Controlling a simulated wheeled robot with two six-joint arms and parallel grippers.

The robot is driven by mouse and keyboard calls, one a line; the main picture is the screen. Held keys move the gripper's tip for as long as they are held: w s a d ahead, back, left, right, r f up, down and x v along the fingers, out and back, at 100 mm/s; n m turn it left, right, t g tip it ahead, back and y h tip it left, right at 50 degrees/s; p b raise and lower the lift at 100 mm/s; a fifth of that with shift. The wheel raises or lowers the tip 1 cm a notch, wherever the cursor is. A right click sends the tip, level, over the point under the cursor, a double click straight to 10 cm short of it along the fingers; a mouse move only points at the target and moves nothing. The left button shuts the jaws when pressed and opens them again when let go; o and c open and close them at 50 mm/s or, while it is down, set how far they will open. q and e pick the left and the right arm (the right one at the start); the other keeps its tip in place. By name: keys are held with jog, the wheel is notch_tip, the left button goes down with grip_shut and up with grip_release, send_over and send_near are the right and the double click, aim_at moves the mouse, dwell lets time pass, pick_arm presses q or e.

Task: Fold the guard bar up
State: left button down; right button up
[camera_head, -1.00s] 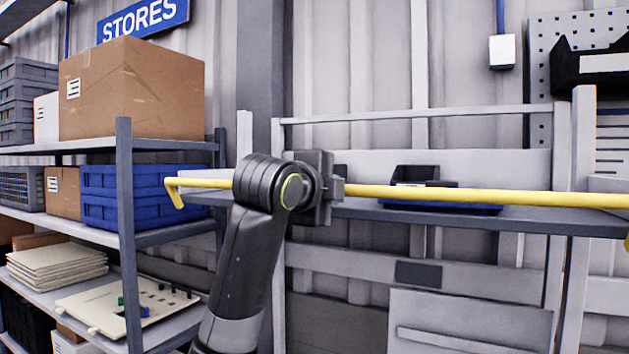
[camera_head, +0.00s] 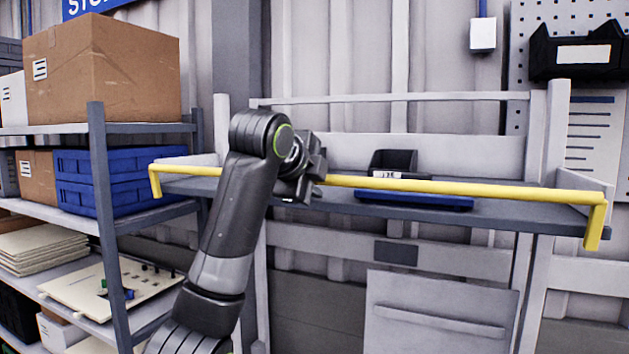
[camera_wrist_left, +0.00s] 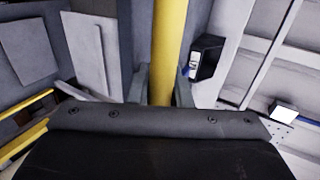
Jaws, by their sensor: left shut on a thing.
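The guard bar (camera_head: 450,187) is a long yellow bar with bent-down ends. It spans the front of a grey shelf (camera_head: 500,216), roughly level with the shelf board. My left gripper (camera_head: 316,180) is shut on the bar, left of its middle. In the left wrist view the bar (camera_wrist_left: 168,45) runs between the fingers of my left gripper (camera_wrist_left: 162,92); the exact contact is hidden behind the gripper body. My right gripper is not in view.
A black bin (camera_head: 393,163) and a blue tray (camera_head: 415,200) sit on the shelf behind the bar. At left, a rack holds a large carton (camera_head: 105,75) and blue crates (camera_head: 120,180). A grey post (camera_head: 553,130) stands at the right.

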pick_arm(q)
jog(key=c, duration=1.3)
grip_release()
jog(key=shift+w, duration=0.1)
jog(key=shift+c, duration=0.2)
jog(key=shift+f, duration=0.1)
jog(key=shift+f, duration=0.15)
